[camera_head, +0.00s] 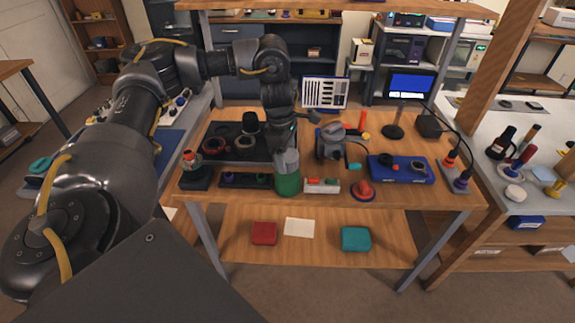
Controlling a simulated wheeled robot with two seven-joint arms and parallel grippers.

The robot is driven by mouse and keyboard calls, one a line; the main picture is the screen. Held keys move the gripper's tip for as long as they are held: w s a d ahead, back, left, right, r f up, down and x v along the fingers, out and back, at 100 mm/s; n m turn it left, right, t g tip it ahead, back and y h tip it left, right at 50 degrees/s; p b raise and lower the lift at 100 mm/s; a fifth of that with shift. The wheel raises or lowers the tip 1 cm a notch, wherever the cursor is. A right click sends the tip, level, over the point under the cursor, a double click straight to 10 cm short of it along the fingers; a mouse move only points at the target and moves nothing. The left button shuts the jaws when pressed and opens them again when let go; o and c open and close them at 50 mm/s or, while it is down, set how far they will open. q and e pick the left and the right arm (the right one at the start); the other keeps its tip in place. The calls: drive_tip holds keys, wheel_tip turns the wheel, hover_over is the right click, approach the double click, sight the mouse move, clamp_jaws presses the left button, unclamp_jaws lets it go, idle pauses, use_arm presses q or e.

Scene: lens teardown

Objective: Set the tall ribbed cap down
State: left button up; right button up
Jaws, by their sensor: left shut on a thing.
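My left gripper (283,146) reaches down over the front middle of the wooden workbench (385,188). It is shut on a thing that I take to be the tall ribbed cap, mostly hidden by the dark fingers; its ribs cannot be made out. Directly below the fingertips is a green cylinder (288,183) with a grey upper part. I cannot tell whether the held thing touches it. A black tray (222,152) lies left of the gripper, with a dark upright cylinder (250,123) at its back. My right gripper is not in view.
Left of the green cylinder is a dark strip holder (232,180). To its right are a small white block (322,187), a red dome (363,188) and a grey device (331,145). A blue tray (402,172) lies farther right. Bare wood shows at the front right.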

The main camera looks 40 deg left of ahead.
sight(287, 165)
use_arm(q)
drive_tip(key=shift+w+f, duration=0.25)
drive_tip(key=shift+f, duration=0.2)
wheel_tip(287, 165, down, 3)
drive_tip(key=shift+w+a+f, duration=0.1)
drive_tip(key=shift+f+b, duration=0.1)
drive_tip(key=shift+b, duration=0.2)
drive_tip(key=o, duration=1)
drive_tip(key=shift+c, duration=0.2)
